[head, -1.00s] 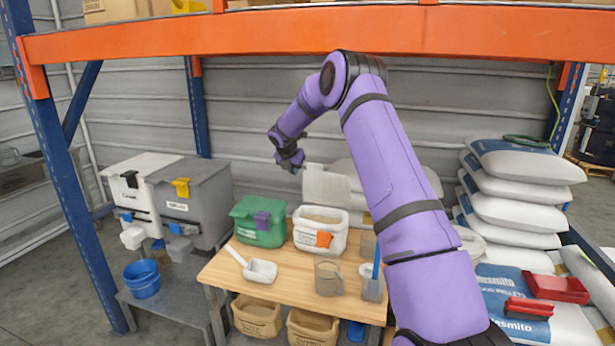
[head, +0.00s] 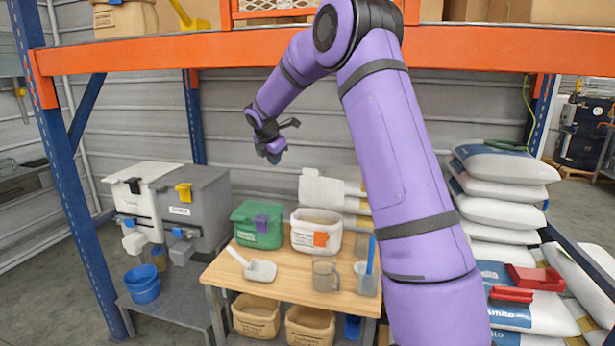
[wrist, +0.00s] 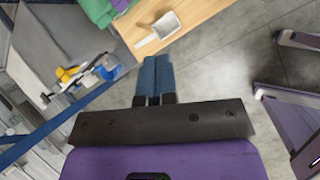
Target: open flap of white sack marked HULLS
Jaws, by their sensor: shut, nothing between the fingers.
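A white sack (head: 302,238) with an orange clip stands on the wooden table, right of the green sack. Its print is too small to read. Its top is open and brownish contents show inside. A white panel (head: 322,188), which looks like its raised flap, stands up behind the opening; its join to the sack is unclear. My gripper (head: 275,158) is above and to the left of the white sack, apart from it. In the wrist view its blue fingers (wrist: 154,62) are together with nothing between them. The white sack is not visible in the wrist view.
The green sack (head: 257,226) with a purple clip stands to the left. A white scoop (head: 261,271), a clear jug (head: 325,276) and a holder with a blue-handled tool (head: 367,279) are on the table. An orange shelf beam (head: 200,57) crosses above.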

